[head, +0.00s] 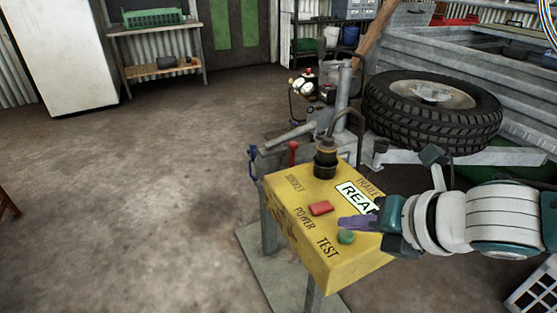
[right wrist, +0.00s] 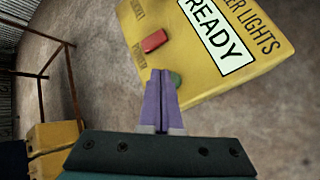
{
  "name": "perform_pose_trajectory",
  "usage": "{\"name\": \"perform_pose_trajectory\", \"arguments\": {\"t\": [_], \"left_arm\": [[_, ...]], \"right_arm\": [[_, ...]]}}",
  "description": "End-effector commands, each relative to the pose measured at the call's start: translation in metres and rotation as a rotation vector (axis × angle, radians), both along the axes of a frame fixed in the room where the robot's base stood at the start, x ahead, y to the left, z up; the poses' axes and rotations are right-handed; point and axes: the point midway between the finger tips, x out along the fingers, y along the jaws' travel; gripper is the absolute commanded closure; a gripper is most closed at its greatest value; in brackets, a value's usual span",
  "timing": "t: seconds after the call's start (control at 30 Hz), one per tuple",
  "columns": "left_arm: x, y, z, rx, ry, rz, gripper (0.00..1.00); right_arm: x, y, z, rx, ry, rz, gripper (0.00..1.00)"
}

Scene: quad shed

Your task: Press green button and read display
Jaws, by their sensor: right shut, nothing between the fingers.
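A yellow test box (head: 330,265) stands on legs, with words on its top including POWER, TEST and SOCKET. Its green button (head: 346,237) is by the word TEST, and a red switch (head: 320,208) is by POWER. The white display (head: 356,198) is partly hidden by my gripper in the head view; in the right wrist view the display (right wrist: 217,45) reads READY. My right gripper (head: 345,223) is shut and empty, its purple fingertips just above the box top near the green button. In the right wrist view the fingers partly cover the green button (right wrist: 175,79). I cannot tell whether they touch it. My left gripper is not in view.
A black plug (head: 325,160) with a cable stands on the box's far corner. A trailer with a spare tyre (head: 432,105) is behind at the right. A bench (head: 155,30) and a white cabinet (head: 70,50) stand at the back.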

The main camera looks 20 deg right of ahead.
Motion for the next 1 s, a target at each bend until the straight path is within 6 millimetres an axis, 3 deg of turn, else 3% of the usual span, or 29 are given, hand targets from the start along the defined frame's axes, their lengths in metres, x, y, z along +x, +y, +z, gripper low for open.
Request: {"name": "perform_pose_trajectory", "arguments": {"t": [1.0], "left_arm": [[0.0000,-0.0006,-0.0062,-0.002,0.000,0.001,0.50]], "right_arm": [[0.0000,0.0002,-0.0108,-0.001,0.000,0.001,1.00]]}}
